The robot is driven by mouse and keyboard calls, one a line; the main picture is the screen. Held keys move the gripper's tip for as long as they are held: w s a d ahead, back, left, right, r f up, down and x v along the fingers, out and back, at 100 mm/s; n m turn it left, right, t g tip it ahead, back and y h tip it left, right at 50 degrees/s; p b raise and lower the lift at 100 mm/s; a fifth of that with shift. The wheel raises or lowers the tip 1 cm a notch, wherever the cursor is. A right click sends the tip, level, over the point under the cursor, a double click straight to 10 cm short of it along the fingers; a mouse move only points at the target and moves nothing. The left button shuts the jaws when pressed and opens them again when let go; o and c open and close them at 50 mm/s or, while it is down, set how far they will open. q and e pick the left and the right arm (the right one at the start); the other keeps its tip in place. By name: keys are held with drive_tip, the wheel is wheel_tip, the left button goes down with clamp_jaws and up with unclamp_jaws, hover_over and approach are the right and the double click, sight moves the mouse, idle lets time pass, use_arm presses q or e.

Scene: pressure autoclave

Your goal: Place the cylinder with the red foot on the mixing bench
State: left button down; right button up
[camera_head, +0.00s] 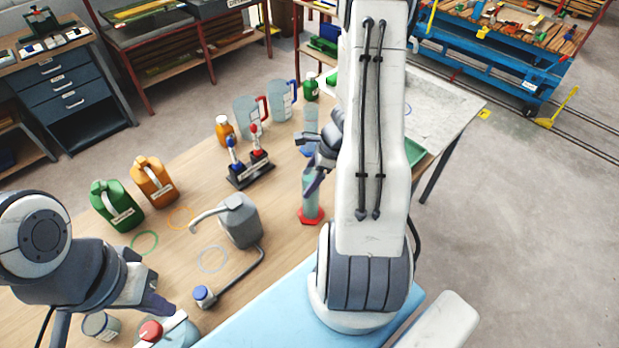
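The clear cylinder with the red foot (311,215) stands upright on the wooden bench top, near the blue mat. My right gripper (314,183) is at its upper part, with dark fingers overlapping the tube. My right arm covers part of this area, and I cannot tell whether the fingers are closed on the tube. A similar cylinder with a blue foot (310,121) stands behind it. My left gripper (112,318) is low at the left, its fingers spread apart above the bench's front. Nothing in view is clearly marked as the mixing bench.
A grey can with a spout (240,220), green jug (117,205), orange jug (153,182), red-and-blue-topped stand (250,168) and two clear pitchers (249,117) crowd the bench. A blue mat (265,318) lies in front. Drawers (65,92) and a blue cart (480,60) stand behind.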

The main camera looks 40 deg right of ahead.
drive_tip(key=shift+r, duration=0.15)
drive_tip(key=shift+d+r, duration=0.1)
drive_tip(key=shift+r, duration=0.2)
drive_tip(key=v, duration=1.2)
drive_tip(key=w+a+r+n+g, duration=0.1)
drive_tip(key=a+r+n, duration=0.2)
drive_tip(key=a+n, duration=0.55)
drive_tip(key=a+r+n+g, duration=0.15)
drive_tip(key=a+n, duration=0.35)
drive_tip(key=a, duration=0.6)
drive_tip(key=s+a+r+n+h, duration=0.1)
drive_tip(key=s+a+r+n, duration=0.1)
drive_tip(key=s+a+n, duration=0.5)
drive_tip(key=s+a+r+n+h, duration=0.1)
drive_tip(key=s+a+r+n, duration=0.2)
drive_tip(key=s+a+n, duration=0.4)
drive_tip(key=a+n, duration=0.1)
drive_tip(key=n, duration=0.5)
drive_tip(key=shift+s+p, duration=0.25)
drive_tip(key=shift+p, duration=0.15)
